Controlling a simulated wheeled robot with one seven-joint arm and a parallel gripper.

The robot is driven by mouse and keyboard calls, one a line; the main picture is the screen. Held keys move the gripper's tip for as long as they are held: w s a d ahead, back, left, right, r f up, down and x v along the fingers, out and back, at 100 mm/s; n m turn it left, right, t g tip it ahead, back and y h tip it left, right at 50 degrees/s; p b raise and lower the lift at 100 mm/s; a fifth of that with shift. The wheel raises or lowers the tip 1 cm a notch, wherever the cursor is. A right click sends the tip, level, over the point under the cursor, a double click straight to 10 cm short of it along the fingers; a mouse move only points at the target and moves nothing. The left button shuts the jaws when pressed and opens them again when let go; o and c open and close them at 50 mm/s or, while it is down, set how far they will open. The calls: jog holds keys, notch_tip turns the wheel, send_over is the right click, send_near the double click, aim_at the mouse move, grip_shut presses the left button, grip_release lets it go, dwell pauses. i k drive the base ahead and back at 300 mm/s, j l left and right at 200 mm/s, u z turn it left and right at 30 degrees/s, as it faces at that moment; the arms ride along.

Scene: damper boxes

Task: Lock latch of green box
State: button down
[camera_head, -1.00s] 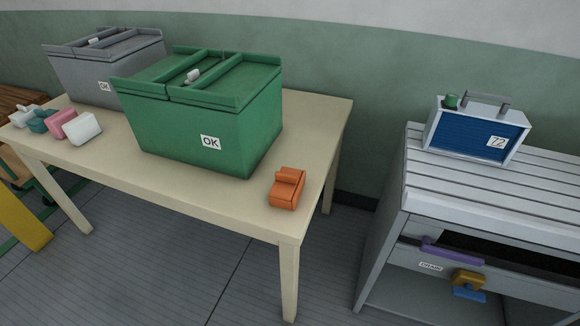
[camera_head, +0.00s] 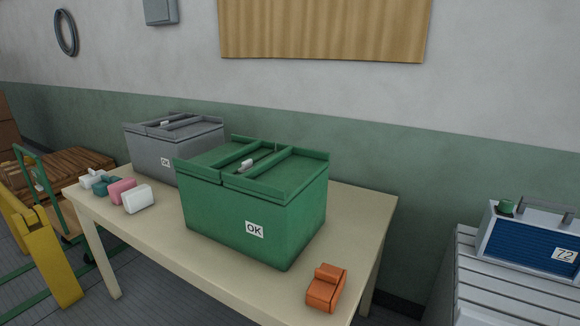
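The green box (camera_head: 254,222) stands on the cream table, with an "OK" label on its front. Its lid panels (camera_head: 280,172) lie flat across the top. A small white latch (camera_head: 247,164) sits near the middle of the lid, by the seam between the panels. It is too small to tell its setting. My gripper is not in view.
A grey box (camera_head: 172,150) with an "OK" label stands behind left on the table (camera_head: 170,235). White, pink and teal blocks (camera_head: 122,190) lie at the left, an orange block (camera_head: 326,288) at the front right. A blue case (camera_head: 530,240) sits on a grey slatted bench (camera_head: 500,298).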

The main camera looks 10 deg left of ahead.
aim_at(248, 164)
jog(key=i+j, duration=0.1)
jog(key=i, duration=0.3)
jog(key=i+j, duration=0.15)
jog(key=i, duration=0.3)
